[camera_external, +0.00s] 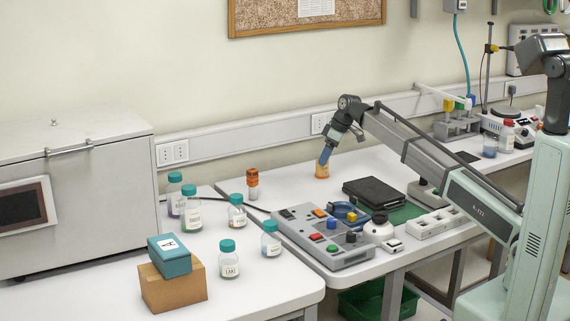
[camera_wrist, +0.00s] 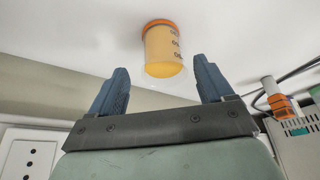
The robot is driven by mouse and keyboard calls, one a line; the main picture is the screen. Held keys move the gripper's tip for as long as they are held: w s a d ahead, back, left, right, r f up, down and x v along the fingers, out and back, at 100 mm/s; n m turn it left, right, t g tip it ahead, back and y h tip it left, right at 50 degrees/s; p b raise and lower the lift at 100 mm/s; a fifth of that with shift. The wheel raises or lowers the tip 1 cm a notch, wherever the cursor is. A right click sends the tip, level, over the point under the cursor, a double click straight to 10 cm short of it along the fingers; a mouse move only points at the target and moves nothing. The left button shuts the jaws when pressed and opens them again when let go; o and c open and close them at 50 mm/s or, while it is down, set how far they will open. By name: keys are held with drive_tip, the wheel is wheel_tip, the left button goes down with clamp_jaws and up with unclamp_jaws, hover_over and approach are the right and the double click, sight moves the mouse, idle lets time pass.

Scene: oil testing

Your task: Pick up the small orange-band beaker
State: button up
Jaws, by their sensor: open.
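The small orange-band beaker (camera_external: 322,171) stands on the white bench near the wall in the external view. It holds something yellowish. In the wrist view the beaker (camera_wrist: 163,47) shows its orange band and dark markings, just beyond the fingertips and between them in the picture. My gripper (camera_external: 326,155) points down at the beaker from just above it, and its blue fingers overlap the beaker's top in the external view. In the wrist view my gripper (camera_wrist: 160,72) is open, with a gap on both sides of the beaker. I see no contact.
A black folder (camera_external: 374,192) lies right of the beaker, and a grey button panel (camera_external: 325,246) lies in front. An orange-capped bottle (camera_external: 252,178) stands to the left, with several teal-capped bottles beyond. The wall rail (camera_external: 240,134) runs behind. Bench around the beaker is clear.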

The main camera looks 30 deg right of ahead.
sight(320, 166)
drive_tip(key=shift+a+x, duration=0.1)
drive_tip(key=shift+x, duration=1.2)
drive_tip(key=shift+a+x, duration=0.15)
drive_tip(key=shift+x, duration=1.15)
drive_tip(key=shift+s, duration=0.1)
drive_tip(key=c, duration=1.1)
drive_tip(key=shift+r, duration=0.1)
